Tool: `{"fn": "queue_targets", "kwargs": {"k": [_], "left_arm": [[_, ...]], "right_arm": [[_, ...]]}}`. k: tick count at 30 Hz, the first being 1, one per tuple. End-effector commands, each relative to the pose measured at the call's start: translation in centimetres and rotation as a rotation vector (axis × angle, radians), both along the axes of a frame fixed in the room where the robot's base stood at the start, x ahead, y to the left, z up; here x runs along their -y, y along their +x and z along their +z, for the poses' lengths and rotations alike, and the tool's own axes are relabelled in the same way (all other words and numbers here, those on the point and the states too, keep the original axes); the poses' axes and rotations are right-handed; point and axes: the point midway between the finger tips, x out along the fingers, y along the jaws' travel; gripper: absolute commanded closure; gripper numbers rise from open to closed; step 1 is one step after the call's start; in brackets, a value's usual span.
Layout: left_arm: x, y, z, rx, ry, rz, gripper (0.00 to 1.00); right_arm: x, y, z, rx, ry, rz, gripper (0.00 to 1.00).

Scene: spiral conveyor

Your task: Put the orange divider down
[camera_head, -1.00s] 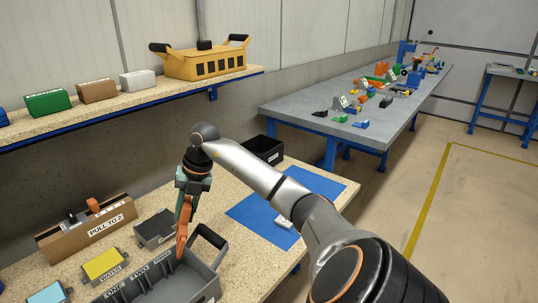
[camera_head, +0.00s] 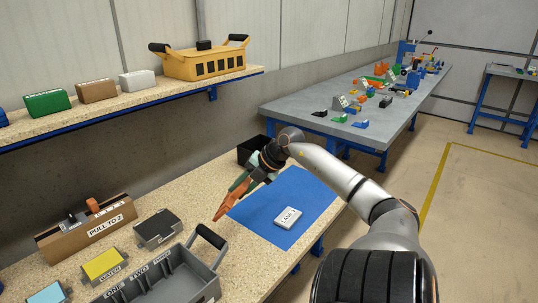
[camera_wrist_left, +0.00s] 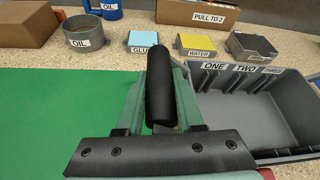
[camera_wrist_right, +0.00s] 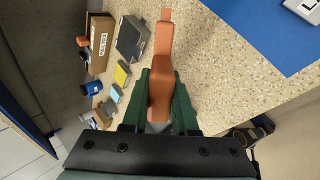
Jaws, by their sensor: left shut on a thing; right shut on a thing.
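The orange divider (camera_head: 226,207) is a slim, irregular piece. My right gripper (camera_head: 245,185) is shut on it and holds it tilted over the bare tabletop, left of the blue mat (camera_head: 265,232). In the right wrist view the divider (camera_wrist_right: 162,65) sticks out between the green fingers; whether it touches the table is unclear. The grey crate (camera_head: 215,286), labelled ONE, TWO, THREE, stands at the front; its visible compartments look empty. My left gripper (camera_wrist_left: 160,90) shows only in the left wrist view, shut on a black handle (camera_wrist_left: 160,95) beside the crate (camera_wrist_left: 290,105).
A white CASE-labelled block (camera_head: 288,217) lies on the blue mat. A dark box (camera_head: 168,228), yellow WATER box (camera_head: 104,264) and brown PULL TO 2 box (camera_head: 80,238) stand at left. A black bin (camera_head: 252,150) is behind my right gripper.

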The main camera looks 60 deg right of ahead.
Motion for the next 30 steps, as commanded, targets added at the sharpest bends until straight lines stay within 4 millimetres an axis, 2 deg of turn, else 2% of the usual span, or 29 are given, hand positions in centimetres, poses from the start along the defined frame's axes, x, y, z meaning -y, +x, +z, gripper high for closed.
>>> {"fn": "queue_targets", "kwargs": {"k": [1, 6, 16, 24, 30], "left_arm": [[0.0, -0.3, -0.4, -0.01, 0.002, -0.003, 1.0], [0.0, -0.3, -0.4, -0.01, 0.002, -0.003, 1.0], [0.0, -0.3, -0.4, -0.01, 0.002, -0.003, 1.0], [0.0, -0.3, -0.4, -0.01, 0.002, -0.003, 1.0], [0.0, -0.3, -0.4, -0.01, 0.002, -0.003, 1.0]], "right_arm": [[0.0, -0.8, -1.0, 0.008, 0.005, -0.021, 1.0], [0.5, -3.0, -2.9, 0.059, 0.014, -0.106, 1.0], [2.2, -7.3, -4.9, 0.151, 0.015, -0.269, 1.0], [2.8, -8.2, -5.6, 0.175, 0.014, -0.31, 1.0], [2.8, -8.2, -7.9, 0.174, 0.018, -0.312, 1.0]]}}
